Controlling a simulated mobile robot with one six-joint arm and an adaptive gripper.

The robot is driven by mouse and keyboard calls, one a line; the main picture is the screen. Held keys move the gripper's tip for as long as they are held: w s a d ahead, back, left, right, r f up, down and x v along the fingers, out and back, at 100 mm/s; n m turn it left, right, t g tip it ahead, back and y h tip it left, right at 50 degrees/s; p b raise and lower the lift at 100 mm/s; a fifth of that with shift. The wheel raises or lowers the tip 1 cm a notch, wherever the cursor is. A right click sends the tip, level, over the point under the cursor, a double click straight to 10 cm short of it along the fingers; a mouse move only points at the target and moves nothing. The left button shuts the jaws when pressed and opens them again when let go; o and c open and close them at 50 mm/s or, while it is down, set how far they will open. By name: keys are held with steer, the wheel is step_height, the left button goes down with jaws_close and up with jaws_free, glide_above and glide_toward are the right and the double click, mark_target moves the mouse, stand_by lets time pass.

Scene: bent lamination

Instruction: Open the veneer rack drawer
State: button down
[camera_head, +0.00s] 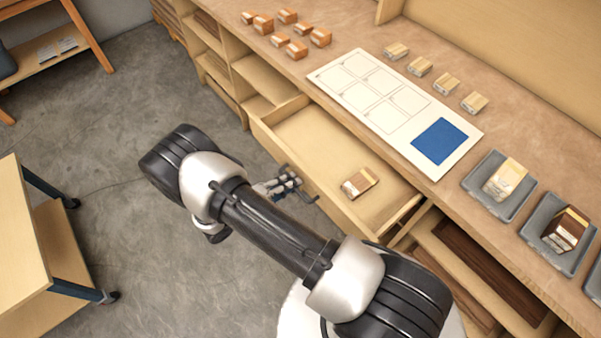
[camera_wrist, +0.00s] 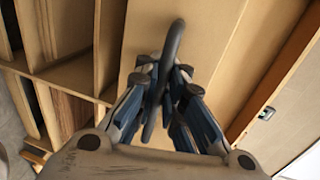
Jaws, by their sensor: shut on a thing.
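The veneer rack drawer (camera_head: 312,142) is pulled out from under the workbench, and its inside shows in the head view. A small stack of light and brown veneer pieces (camera_head: 359,183) lies in it toward the right. My gripper (camera_head: 290,180) is at the middle of the drawer's front. In the wrist view my gripper (camera_wrist: 163,80) is shut on the dark bar handle (camera_wrist: 172,60) of the drawer. The fingers hide part of the handle and the drawer front.
The bench top holds several orange blocks (camera_head: 287,16), a white board with a blue square (camera_head: 438,141), several pale blocks (camera_head: 445,83) and grey trays (camera_head: 493,186). Open shelves flank the drawer. A wooden cart (camera_head: 22,235) stands at the left. Grey floor is clear between them.

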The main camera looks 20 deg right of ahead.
steer(key=shift+v, duration=1)
steer(key=shift+w+a, duration=0.1)
steer(key=c, duration=2)
jaws_free()
steer(key=shift+f, duration=0.1)
steer(key=shift+a, duration=0.1)
steer(key=v, duration=1.2)
steer(key=shift+f, duration=0.1)
